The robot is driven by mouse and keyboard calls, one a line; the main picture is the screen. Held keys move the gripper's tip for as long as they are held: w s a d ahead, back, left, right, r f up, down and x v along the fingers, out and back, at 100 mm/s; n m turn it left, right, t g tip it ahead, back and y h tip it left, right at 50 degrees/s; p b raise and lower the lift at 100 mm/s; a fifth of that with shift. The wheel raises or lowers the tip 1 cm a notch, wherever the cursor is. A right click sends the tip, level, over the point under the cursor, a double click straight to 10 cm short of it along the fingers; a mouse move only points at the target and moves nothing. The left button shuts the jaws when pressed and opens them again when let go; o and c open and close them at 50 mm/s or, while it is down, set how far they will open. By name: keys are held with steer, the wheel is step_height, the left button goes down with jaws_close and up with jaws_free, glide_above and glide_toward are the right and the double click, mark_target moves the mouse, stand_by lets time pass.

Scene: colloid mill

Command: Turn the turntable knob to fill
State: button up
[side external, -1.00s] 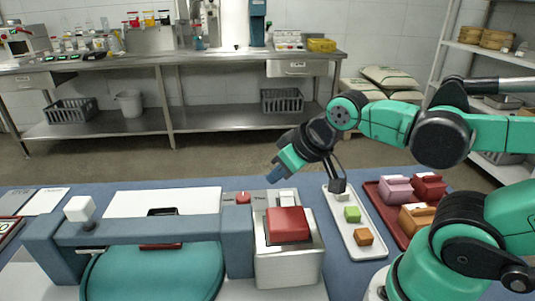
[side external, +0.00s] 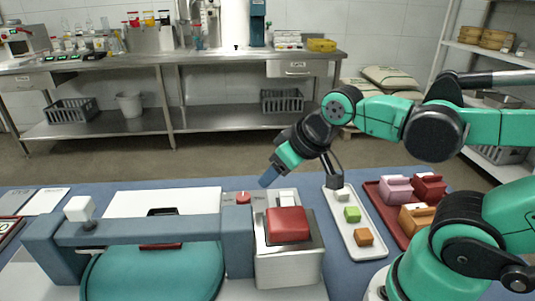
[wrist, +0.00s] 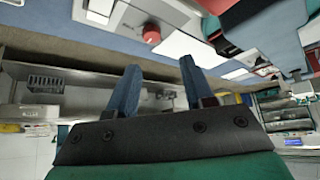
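A round red knob (side external: 243,197) sits on a light panel behind the grey metal machine; it also shows in the wrist view (wrist: 152,34), ahead of the fingertips. Small lettering beside the knob is too small to read, so its setting is unclear. The teal turntable (side external: 150,272) lies at the front left, partly hidden by a blue-grey bridge. My gripper (side external: 268,180) hangs tilted above and to the right of the red knob, apart from it. In the wrist view my gripper (wrist: 160,72) has its two blue fingers spread, with nothing between them.
A white switch (side external: 287,197) stands right of the knob. A red block (side external: 288,224) sits on the metal box in front. A white tray (side external: 375,250) with small blocks and a dark red tray (side external: 386,208) lie to the right. A white knob (side external: 79,208) tops the bridge.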

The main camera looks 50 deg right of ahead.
steer(key=o, duration=0.3)
steer(key=w+g, duration=0.2)
steer(key=w, duration=0.1)
steer(key=w+g, duration=0.1)
steer(key=w, duration=0.1)
steer(key=shift+w+d+f, duration=0.1)
steer(key=shift+d, duration=0.3)
steer(key=shift+o, duration=0.2)
steer(key=g, duration=0.4)
glide_above(243, 196)
step_height(243, 196, down, 5)
steer(key=shift+f, duration=3.2)
jaws_close()
